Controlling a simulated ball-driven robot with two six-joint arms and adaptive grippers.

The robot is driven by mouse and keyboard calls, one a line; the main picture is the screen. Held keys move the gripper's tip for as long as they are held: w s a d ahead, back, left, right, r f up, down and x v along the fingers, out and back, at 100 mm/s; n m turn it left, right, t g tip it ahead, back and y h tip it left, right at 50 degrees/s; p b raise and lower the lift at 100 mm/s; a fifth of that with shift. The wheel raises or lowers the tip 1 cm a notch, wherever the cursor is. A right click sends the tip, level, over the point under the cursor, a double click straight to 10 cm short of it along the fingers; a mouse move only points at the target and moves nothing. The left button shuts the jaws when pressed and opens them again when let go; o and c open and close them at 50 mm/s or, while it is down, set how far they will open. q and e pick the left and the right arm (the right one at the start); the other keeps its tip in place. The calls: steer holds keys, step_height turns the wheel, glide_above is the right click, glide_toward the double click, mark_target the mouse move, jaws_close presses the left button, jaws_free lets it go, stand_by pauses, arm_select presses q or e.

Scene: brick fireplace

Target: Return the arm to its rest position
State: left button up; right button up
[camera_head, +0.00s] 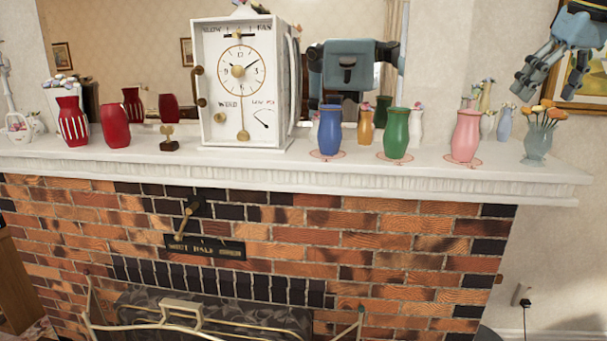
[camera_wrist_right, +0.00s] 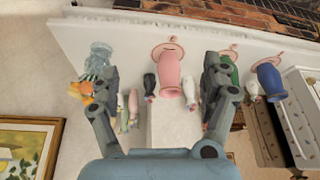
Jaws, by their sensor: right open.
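My right gripper (camera_head: 526,88) is in the upper right of the head view, raised above the right end of the mantel. Its fingers are spread, with nothing between them, and apart from everything on the shelf. In the right wrist view both fingers frame the pink vase (camera_wrist_right: 172,68), which stands farther off on the mantel. The pink vase (camera_head: 466,136) also shows in the head view, below and left of the gripper. My left gripper is in neither view.
The white mantel (camera_head: 300,172) holds a clock (camera_head: 240,85), red vases (camera_head: 115,125), a blue vase (camera_head: 329,132), a green vase (camera_head: 395,134) and a flower vase (camera_head: 538,140) near the gripper. A framed picture (camera_head: 585,85) hangs behind it. A mirror backs the shelf.

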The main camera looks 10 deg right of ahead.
steer(key=s+a+f+g+b, duration=0.25)
steer(key=s+f+b, duration=0.25)
steer(key=f, duration=1.4)
steer(key=s+a+f+g+y+b, duration=0.15)
steer(key=s+a+f+b, duration=0.3)
steer(key=f, duration=1.45)
steer(key=s+a+f+g+b, duration=0.35)
steer(key=s+f, duration=0.25)
steer(key=f, duration=1.4)
arm_select(q)
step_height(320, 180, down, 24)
steer(key=b, duration=1.1)
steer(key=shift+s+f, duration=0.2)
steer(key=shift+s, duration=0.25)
arm_select(e)
steer(key=s+a+f+t, duration=0.1)
steer(key=s+a+f, duration=0.3)
steer(key=s+f, duration=0.9)
steer(key=s+a+f+n+t+h, duration=0.1)
steer(key=s+a+f, duration=0.3)
steer(key=s+f, duration=0.8)
steer(key=s+a+f+n+t+h, duration=0.1)
steer(key=s+a+f, duration=0.3)
steer(key=s+f, duration=0.9)
step_height(320, 180, down, 4)
steer(key=shift+s+r+t, duration=0.15)
steer(key=shift+s+t, duration=0.15)
steer(key=shift+t, duration=0.15)
